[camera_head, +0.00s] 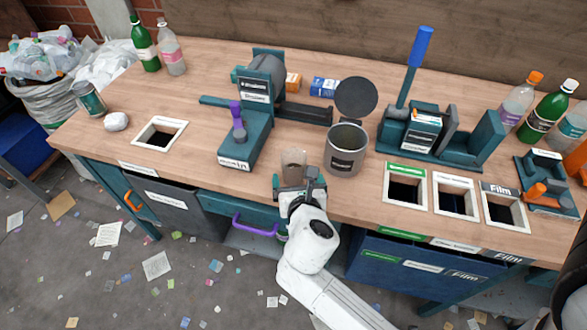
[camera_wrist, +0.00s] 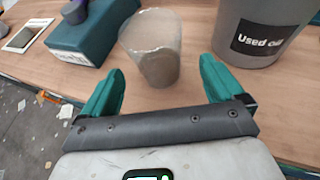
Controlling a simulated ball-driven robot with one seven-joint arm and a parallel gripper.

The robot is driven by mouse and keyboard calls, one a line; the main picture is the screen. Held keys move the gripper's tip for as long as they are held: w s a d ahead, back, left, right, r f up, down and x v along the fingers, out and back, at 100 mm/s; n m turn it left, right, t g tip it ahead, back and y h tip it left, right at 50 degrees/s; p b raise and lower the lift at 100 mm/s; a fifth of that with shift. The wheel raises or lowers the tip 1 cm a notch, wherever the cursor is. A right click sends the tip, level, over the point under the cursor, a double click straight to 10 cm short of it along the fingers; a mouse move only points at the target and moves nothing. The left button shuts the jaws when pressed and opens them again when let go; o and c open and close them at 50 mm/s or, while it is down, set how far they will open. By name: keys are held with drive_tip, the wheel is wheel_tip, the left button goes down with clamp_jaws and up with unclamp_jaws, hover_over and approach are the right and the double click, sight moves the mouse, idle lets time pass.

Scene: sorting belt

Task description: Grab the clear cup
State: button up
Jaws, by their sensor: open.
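The clear cup (camera_head: 293,163) stands upright on the wooden bench near its front edge, left of a grey bin. It is see-through with a brownish tint. In the wrist view the cup (camera_wrist: 151,50) is just ahead of the gap between my fingers, a little left of centre. My gripper (camera_head: 300,180) is open, with its green fingers (camera_wrist: 158,85) spread wide and nothing between them. The fingertips appear just short of the cup, and I see no contact.
The grey "Used" bin (camera_head: 345,158) with a raised round lid (camera_head: 356,97) stands close to the right. A teal device with a purple knob (camera_head: 240,140) is to the left. Framed openings (camera_head: 455,184) lie right. Bottles (camera_head: 171,52) stand at the back left.

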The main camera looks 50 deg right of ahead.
sight(292, 164)
drive_tip(key=shift+x, duration=2.75)
drive_tip(key=shift+w+a+r, duration=0.1)
drive_tip(key=shift+w, duration=0.05)
drive_tip(key=c, duration=1.1)
